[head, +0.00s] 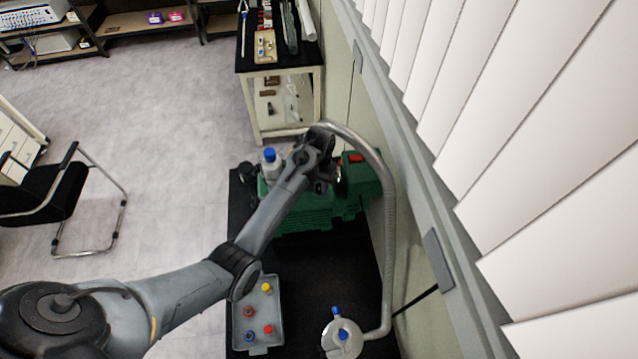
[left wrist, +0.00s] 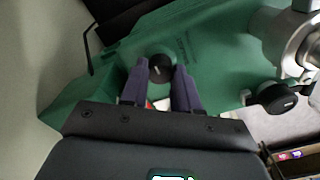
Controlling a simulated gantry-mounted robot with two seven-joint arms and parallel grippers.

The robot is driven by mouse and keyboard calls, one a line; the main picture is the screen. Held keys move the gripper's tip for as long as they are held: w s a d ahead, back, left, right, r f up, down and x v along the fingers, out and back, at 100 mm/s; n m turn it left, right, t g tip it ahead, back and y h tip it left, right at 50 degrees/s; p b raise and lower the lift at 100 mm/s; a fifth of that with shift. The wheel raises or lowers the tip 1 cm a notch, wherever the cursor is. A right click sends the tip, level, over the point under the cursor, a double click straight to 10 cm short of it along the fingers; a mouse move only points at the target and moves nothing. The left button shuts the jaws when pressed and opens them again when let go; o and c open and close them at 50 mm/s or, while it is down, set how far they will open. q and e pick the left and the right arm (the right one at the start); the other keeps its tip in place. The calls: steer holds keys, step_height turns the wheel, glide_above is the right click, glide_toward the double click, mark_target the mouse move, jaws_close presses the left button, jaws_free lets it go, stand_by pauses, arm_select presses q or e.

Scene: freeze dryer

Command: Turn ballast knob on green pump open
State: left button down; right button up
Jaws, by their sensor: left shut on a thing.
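The green pump (head: 318,211) sits on a black surface beside the wall, partly hidden behind my left arm in the head view. It also fills much of the left wrist view (left wrist: 215,60). A round black knob (left wrist: 160,68) on the pump lies between the fingertips of my left gripper (left wrist: 160,76). The two dark fingers are closed on the knob's sides. In the head view my left gripper (head: 325,178) reaches down over the pump, and its fingertips and the knob are hard to make out there. My right gripper shows in neither view.
A grey flexible hose (head: 388,220) runs along the wall to a metal vessel (head: 342,338). A bottle with a blue cap (head: 270,155) stands by the pump. A grey tray (head: 258,338) with coloured caps lies in front. Another black knob (left wrist: 278,98) is to the right.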

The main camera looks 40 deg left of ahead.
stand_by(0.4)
arm_select(q)
steer(key=c, duration=0.8)
jaws_free()
